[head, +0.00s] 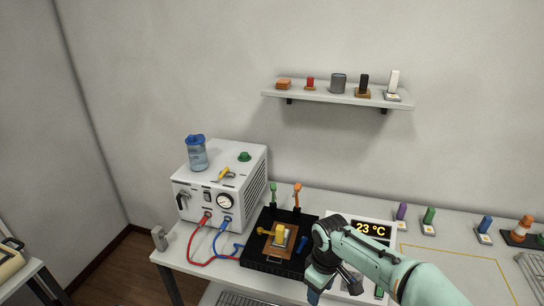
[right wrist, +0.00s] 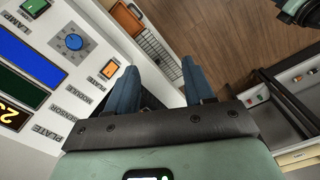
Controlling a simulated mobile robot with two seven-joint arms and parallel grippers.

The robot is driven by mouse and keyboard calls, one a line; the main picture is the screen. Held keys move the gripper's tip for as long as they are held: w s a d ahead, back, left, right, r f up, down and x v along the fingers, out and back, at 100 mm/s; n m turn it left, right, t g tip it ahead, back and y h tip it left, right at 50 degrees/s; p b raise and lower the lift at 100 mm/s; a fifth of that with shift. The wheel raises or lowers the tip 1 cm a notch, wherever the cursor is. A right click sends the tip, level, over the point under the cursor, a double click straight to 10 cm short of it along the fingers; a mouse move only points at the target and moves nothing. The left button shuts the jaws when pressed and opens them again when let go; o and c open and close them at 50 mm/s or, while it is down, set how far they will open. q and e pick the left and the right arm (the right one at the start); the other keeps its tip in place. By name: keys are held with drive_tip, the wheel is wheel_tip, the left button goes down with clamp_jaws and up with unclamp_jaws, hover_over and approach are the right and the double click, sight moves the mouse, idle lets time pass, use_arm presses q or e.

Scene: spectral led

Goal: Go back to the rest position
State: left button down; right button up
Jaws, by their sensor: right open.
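My right arm comes in from the right in the head view and bends down at the table's front edge. My right gripper (head: 313,296) points down there, mostly hidden by its own wrist. In the right wrist view, the two blue fingers of my right gripper (right wrist: 158,78) stand apart with nothing between them. They are beside the control panel (right wrist: 62,75), which has a blue knob and labelled switches. My left gripper is not in view.
The display unit reading 23 °C (head: 370,230) is right behind my arm. A black platform (head: 258,248) with a yellow clamp stands to its left. A white machine (head: 220,185) with red and blue hoses stands further left. Small coloured parts line the table's right side.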

drive_tip(key=s+a+f+m+g+y, duration=0.1)
drive_tip(key=s+f+m+y, duration=0.2)
drive_tip(key=f, duration=1)
drive_tip(key=s+f+m, duration=0.2)
drive_tip(key=s+f, duration=0.4)
drive_tip(key=f, duration=0.6)
drive_tip(key=s+f+m, duration=0.4)
drive_tip(key=s+f, duration=0.1)
drive_tip(key=s, duration=0.4)
drive_tip(key=s+d+f+m, duration=0.1)
drive_tip(key=s+f+m, duration=0.3)
drive_tip(key=s, duration=0.4)
drive_tip(key=shift+s+f+t+y, duration=0.3)
drive_tip(key=shift+s+f+y, duration=0.1)
drive_tip(key=shift+f, duration=0.4)
drive_tip(key=shift+w+d, duration=0.1)
